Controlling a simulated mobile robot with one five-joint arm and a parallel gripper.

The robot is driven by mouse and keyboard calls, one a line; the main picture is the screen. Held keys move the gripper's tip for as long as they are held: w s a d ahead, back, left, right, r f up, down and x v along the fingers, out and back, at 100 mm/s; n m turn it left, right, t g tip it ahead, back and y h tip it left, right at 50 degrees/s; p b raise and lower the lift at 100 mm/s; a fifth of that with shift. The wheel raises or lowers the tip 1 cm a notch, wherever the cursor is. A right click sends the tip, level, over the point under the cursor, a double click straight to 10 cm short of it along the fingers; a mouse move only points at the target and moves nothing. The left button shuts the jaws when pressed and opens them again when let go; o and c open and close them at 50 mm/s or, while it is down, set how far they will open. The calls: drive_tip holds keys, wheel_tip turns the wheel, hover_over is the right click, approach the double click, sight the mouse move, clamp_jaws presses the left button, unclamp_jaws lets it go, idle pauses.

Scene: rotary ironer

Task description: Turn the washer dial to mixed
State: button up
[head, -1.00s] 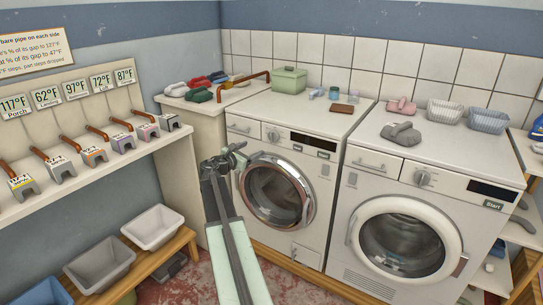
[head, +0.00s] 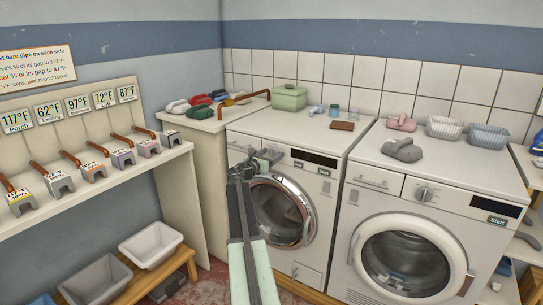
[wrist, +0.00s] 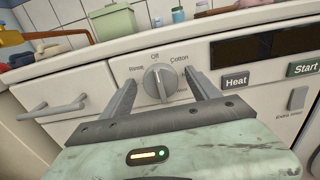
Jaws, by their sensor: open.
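The dial (wrist: 160,80) is a round grey knob with a raised grip bar on the left machine's front panel. In the wrist view its bar stands nearly upright, towards the label Off; Cotton is at its upper right. In the head view my gripper (head: 257,160) is at the left machine's panel and hides the dial.
The left machine (head: 338,160) has a Heat button (wrist: 235,81) and a Start button (wrist: 305,69) right of the dial, and a drawer handle (wrist: 47,108) to its left. A second machine (head: 440,240) with its own dial (head: 424,193) stands to the right.

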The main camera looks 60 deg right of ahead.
drive_tip(key=shift+c, duration=0.3)
drive_tip(key=c, duration=1.3)
drive_tip(key=shift+m, duration=0.4)
drive_tip(key=m, duration=0.3)
drive_tip(key=shift+s+m, duration=0.1)
drive_tip(key=shift+m, duration=0.3)
drive_tip(key=m, duration=0.4)
drive_tip(key=shift+s+f+m, duration=0.1)
drive_tip(key=shift+m, duration=0.2)
drive_tip(key=m, duration=0.4)
drive_tip(key=shift+f, duration=0.1)
drive_tip(key=m, duration=0.4)
drive_tip(key=shift+s+f+b, duration=0.1)
drive_tip(key=shift+b, duration=0.2)
drive_tip(key=shift+m, duration=0.5)
